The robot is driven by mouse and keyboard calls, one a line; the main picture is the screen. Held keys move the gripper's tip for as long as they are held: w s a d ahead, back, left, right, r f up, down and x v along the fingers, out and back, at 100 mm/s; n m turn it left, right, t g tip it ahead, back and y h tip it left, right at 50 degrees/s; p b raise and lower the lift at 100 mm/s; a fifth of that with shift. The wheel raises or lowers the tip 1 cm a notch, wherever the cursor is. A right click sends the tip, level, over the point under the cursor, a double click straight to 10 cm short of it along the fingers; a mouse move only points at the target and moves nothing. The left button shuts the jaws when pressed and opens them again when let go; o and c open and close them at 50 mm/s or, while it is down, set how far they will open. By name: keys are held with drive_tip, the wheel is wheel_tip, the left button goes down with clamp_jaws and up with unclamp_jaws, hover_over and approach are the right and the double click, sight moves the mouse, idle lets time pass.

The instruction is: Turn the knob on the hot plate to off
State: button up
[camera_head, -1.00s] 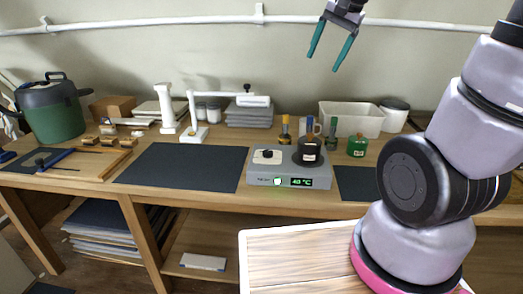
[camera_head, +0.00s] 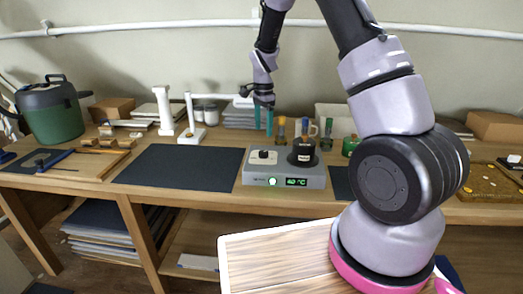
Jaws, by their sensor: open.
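The hot plate (camera_head: 284,173) is a grey box on the wooden bench, with a green-lit display reading about 40 °C. A round, lit, whitish-green knob (camera_head: 272,182) sits on its front face, left of the display. On top are a white plate with a small dark piece (camera_head: 263,157) at the left and a black labelled vessel (camera_head: 303,156) at the right. My gripper (camera_head: 263,122) hangs above and behind the hot plate, pointing down, with two teal fingers apart and nothing between them. It is apart from the knob.
Small bottles (camera_head: 281,129) and a green jar (camera_head: 349,146) stand behind and right of the hot plate. A dark mat (camera_head: 180,165) lies bare to the left. A white lamp-like stand (camera_head: 191,128) is behind it. A wooden-topped surface (camera_head: 275,258) is in front.

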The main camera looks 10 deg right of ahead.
sight(263, 152)
wheel_tip(263, 152, down, 10)
drive_tip(key=shift+r, duration=0.15)
idle(0.3)
clamp_jaws()
